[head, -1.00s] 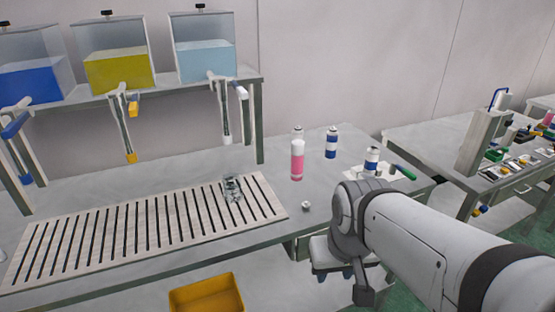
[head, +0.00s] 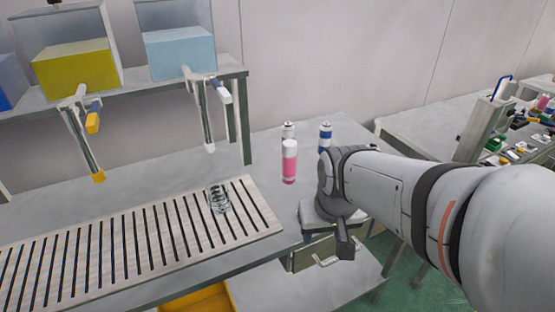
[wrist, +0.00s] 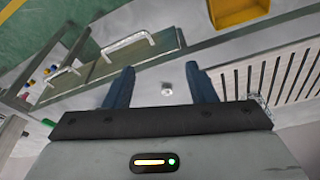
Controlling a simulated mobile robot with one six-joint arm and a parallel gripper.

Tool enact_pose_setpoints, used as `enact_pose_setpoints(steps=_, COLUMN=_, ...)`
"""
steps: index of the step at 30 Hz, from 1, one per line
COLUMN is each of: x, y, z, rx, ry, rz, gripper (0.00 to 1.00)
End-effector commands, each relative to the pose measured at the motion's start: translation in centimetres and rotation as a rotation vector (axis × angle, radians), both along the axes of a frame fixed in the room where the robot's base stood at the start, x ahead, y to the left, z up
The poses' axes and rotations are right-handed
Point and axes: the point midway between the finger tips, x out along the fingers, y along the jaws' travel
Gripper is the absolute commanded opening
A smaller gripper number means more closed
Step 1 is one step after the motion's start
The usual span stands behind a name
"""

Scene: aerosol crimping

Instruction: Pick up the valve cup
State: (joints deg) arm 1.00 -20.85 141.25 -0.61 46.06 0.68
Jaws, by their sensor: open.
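The valve cup (wrist: 167,91) is a small, pale, round piece on the grey table. In the wrist view it lies between the two blue fingers of my gripper (wrist: 163,78), close to the middle of the gap and apart from both. The fingers are open and empty. In the head view my gripper (head: 322,218) hangs over the table's right part, its fingers not clearly visible. The valve cup is hidden there behind my gripper and arm.
A pink can (head: 289,163) and a blue-and-white can (head: 325,136) stand behind my gripper. A slatted rack (head: 105,245) with a wire item (head: 218,200) lies to the left. A yellow bin (wrist: 237,10) is below the table.

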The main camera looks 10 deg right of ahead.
Motion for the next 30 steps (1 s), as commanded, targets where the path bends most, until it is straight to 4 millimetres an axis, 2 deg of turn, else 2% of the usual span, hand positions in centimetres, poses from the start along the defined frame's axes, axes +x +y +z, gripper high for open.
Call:
enact_pose_setpoints(steps=2, x=2.7, y=-0.1, z=0.5, rx=-0.003, ry=0.000, rz=-0.011, gripper=0.51)
enact_pose_setpoints(steps=6, x=7.4, y=-0.1, z=-0.4, rx=-0.004, ry=-0.020, rz=-0.032, gripper=0.51)
enact_pose_setpoints(steps=12, x=12.3, y=-0.1, z=-2.5, rx=-0.001, ry=-0.046, rz=-0.051, gripper=0.51)
enact_pose_setpoints(steps=18, x=14.2, y=0.0, z=-4.0, rx=0.003, ry=-0.060, rz=-0.058, gripper=0.51)
enact_pose_setpoints(steps=30, x=15.6, y=0.1, z=-7.1, rx=0.003, ry=-0.061, rz=-0.058, gripper=0.51)
